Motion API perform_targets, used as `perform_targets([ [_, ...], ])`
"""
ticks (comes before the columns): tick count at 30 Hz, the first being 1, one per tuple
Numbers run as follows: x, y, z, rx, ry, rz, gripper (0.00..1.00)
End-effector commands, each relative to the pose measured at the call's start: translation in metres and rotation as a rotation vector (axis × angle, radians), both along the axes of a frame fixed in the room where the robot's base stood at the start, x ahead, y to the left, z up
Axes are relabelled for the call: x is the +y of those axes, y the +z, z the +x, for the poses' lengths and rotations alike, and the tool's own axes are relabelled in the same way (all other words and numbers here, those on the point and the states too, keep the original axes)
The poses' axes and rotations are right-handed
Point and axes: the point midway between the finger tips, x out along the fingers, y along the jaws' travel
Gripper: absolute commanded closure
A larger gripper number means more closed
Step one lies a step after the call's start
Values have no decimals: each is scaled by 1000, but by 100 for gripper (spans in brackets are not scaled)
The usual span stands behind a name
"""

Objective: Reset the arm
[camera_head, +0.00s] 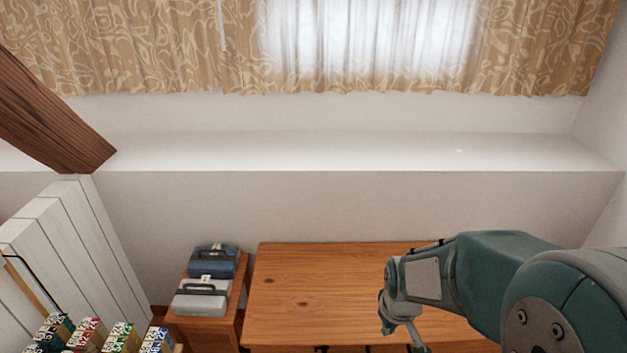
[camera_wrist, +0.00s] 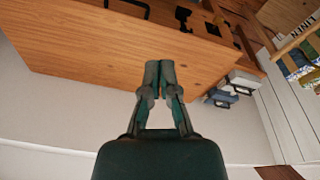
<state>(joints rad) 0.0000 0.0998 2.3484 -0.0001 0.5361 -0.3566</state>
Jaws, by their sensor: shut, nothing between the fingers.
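My gripper (camera_wrist: 159,75) is shut and empty in the wrist view, with its two fingertips together. In that view the wooden desk (camera_wrist: 90,50) lies behind the fingertips. In the head view my arm comes in from the lower right. It is bent, with its wrist end over the right part of the wooden desk (camera_head: 320,290). The fingers are hard to make out there, near the bottom edge.
A small wooden stand left of the desk holds a blue case (camera_head: 214,261) and a grey-white case (camera_head: 203,297). Several coloured boxes (camera_head: 120,338) sit at the lower left. A white panelled partition (camera_head: 75,250), a timber brace (camera_head: 50,115) and a wall ledge (camera_head: 330,152) bound the space.

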Motion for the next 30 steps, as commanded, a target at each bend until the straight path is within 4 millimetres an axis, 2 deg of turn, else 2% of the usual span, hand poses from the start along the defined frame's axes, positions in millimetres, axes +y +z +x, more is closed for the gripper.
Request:
perform_targets([
  [3, 0, 26, -7, -39, -33, 6, 100],
  [12, 0, 81, -32, -122, -119, 26, 100],
  [21, 0, 127, -66, -203, -203, 54, 100],
  [30, 0, 162, -105, -283, -285, 88, 100],
])
